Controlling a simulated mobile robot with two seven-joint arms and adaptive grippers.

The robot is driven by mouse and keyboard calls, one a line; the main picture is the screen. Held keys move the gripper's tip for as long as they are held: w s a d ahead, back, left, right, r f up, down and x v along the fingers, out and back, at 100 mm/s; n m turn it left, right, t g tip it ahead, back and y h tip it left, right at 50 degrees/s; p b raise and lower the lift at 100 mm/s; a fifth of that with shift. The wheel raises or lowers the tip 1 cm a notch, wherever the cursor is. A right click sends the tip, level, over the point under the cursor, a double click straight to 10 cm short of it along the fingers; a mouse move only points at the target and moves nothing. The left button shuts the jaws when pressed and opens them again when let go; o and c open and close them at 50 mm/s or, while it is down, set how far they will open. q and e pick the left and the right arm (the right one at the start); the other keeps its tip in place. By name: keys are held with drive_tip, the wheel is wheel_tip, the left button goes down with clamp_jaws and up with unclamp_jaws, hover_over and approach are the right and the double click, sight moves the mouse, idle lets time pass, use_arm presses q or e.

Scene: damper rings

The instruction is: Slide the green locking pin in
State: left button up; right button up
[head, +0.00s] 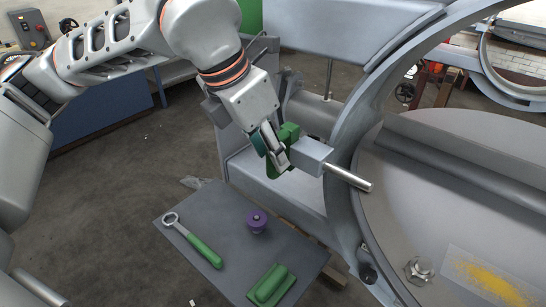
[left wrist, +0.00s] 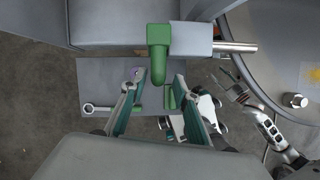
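The green locking pin has a green handle (head: 290,133) beside a grey block (head: 313,156). A bare steel rod (head: 350,179) sticks out of the block's other side, toward the big round opening. In the left wrist view the green handle (left wrist: 158,52) hangs down against the block's left end, with the rod (left wrist: 236,47) to the right. My left gripper (head: 276,150) is at the handle. In the left wrist view its fingers (left wrist: 158,84) stand apart on either side below the handle, with gaps visible.
A grey tray (head: 205,205) below holds a green-handled wrench (head: 196,244), a purple knob (head: 256,221) and a green block (head: 270,284). The large grey ring (head: 352,130) stands close right of the pin. A loose nut (head: 418,271) and yellow powder (head: 485,281) lie inside.

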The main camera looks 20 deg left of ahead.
use_arm(q)
drive_tip(key=v, duration=0.9)
drive_tip(key=shift+r, duration=0.2)
